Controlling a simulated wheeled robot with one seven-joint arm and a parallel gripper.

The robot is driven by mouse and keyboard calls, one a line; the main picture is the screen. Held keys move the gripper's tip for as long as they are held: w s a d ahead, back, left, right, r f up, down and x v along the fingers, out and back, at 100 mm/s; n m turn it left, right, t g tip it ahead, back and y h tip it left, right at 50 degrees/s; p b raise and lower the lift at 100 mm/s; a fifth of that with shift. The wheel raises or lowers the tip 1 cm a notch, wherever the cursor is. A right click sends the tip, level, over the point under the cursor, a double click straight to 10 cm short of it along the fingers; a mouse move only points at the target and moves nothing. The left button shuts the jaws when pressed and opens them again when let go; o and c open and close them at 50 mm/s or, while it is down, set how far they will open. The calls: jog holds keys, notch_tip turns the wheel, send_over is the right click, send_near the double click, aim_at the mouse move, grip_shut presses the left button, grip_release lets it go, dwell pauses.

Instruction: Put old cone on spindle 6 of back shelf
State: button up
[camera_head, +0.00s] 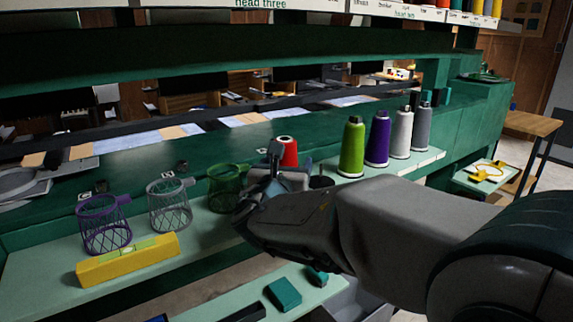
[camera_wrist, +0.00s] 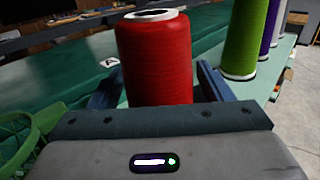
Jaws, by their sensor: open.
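A red thread cone (camera_head: 289,151) stands upright on the green shelf behind my gripper in the head view. In the wrist view the red cone (camera_wrist: 157,55) rises between the two blue fingers of my gripper (camera_wrist: 158,85), its lower part hidden by the gripper body. My gripper (camera_head: 277,168) is open, with the fingers on either side of the cone; I cannot tell whether they touch it. A green cone (camera_head: 353,147), a purple cone (camera_head: 378,139), a white cone (camera_head: 402,135) and a grey cone (camera_head: 421,129) stand in a row to the right. No spindle number is readable.
A purple mesh basket (camera_head: 103,226), a grey one (camera_head: 170,206) and a green one (camera_head: 226,188) stand left of my gripper. A yellow level (camera_head: 127,260) lies in front of them. A green overhead beam (camera_head: 130,58) crosses above. More cones stand on the top rail (camera_head: 405,11).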

jog(key=shift+s, duration=0.1)
jog(key=s+a+p, duration=0.1)
jog(key=s+a, duration=0.2)
jog(key=s, duration=1)
jog(key=s+d+m+g+h+p, duration=0.2)
jog(key=d+m+g+p, duration=0.3)
jog(key=d+m, duration=0.3)
jog(key=s+d+m+g+h+p, duration=0.2)
jog(key=d+m+g+p, duration=0.3)
jog(key=d, duration=0.4)
jog(key=s+d+r+m+g+y+p, duration=0.1)
jog(key=s+m+g+y+p, duration=0.3)
jog(key=m, duration=1.7)
jog(key=s+r+y+p, duration=0.1)
jog(key=s+y+p, duration=0.2)
jog(key=s+p, duration=0.2)
jog(key=shift+s+d+g+p, duration=0.15)
jog(key=shift+s+g+p, duration=0.25)
jog(key=shift+p, duration=0.2)
jog(key=shift+r, duration=0.1)
